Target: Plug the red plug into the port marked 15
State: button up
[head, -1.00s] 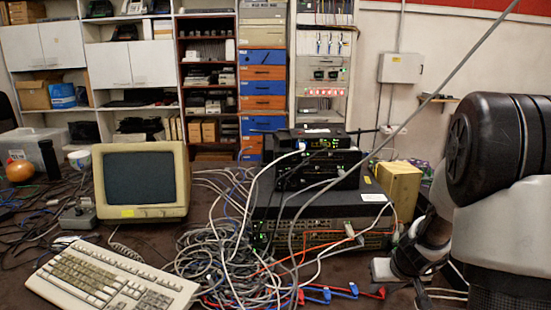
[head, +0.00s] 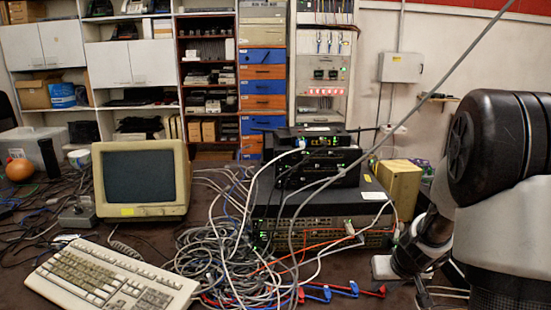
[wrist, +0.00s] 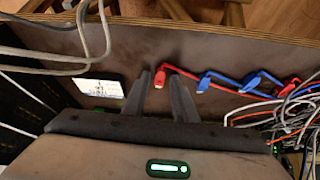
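A red plug (wrist: 160,78) lies on the dark table top near its edge in the wrist view. In the head view a red plug (head: 378,292) lies at the right end of the plug row by the front edge. My gripper (wrist: 160,80) is open, its two dark fingers on either side of the red plug with gaps visible. Whether the fingers are down at the plug's height I cannot tell.
Blue plugs (wrist: 204,84) and another red plug (wrist: 296,86) lie in the same row. A white card (wrist: 98,87) lies to the left of the fingers. A heap of grey cables (head: 215,255) covers the table left of the unit. A yellow box (head: 400,185) stands behind.

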grip_shut()
jog(key=shift+r, duration=0.1)
jog(key=shift+r+p, duration=1.95)
jog(key=shift+r, duration=0.45)
jog(key=w+a+p, duration=0.1)
jog(key=a, duration=0.1)
jog(key=w+a+p, duration=0.1)
jog(key=a, duration=0.2)
jog(key=w+a+p, duration=0.1)
jog(key=w+a, duration=0.1)
jog(key=a, duration=0.1)
jog(key=shift+w+a+r, duration=0.1)
jog(key=shift+r, duration=0.25)
jog(key=shift+n, duration=0.4)
jog(key=w+a+p, duration=0.1)
jog(key=a, duration=0.3)
jog(key=w+a+p, duration=0.1)
jog(key=a, duration=0.4)
jog(key=w+a+p, duration=0.1)
jog(key=w+a, duration=0.1)
jog(key=a, duration=0.2)
jog(key=shift+a+f+p, duration=0.1)
jog(key=shift+a+p, duration=0.25)
jog(key=shift+p, duration=0.05)
jog(key=shift+w+p, duration=0.5)
jog(key=shift+w, duration=1.75)
